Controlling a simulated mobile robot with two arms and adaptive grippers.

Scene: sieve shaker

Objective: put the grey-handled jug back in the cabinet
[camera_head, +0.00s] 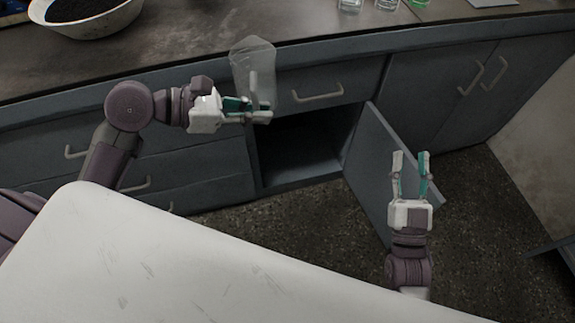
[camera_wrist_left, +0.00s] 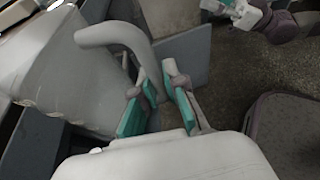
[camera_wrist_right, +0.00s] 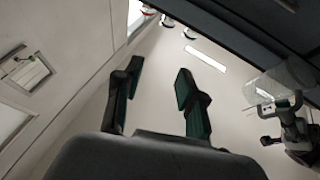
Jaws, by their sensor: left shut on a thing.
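The grey-handled jug (camera_head: 252,62) is clear and hangs in the air in front of the counter edge, above and slightly left of the open cabinet (camera_head: 298,150). My left gripper (camera_head: 262,109) is shut on the jug's grey handle. The handle (camera_wrist_left: 117,33) and clear body (camera_wrist_left: 60,85) also show in the left wrist view. The cabinet's door (camera_head: 375,165) stands swung out to the right, and the dark inside looks empty where it shows. My right gripper (camera_head: 411,158) is open and empty, in front of the door in the head view. The jug shows at the right in the right wrist view (camera_wrist_right: 268,88).
A white bowl of dark grains (camera_head: 82,20) stands on the counter (camera_head: 200,35) at the back left. Several glass vessels (camera_head: 386,4) stand at the back. A closed drawer (camera_head: 318,90) with a handle is above the cabinet opening. Dark floor shows below.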

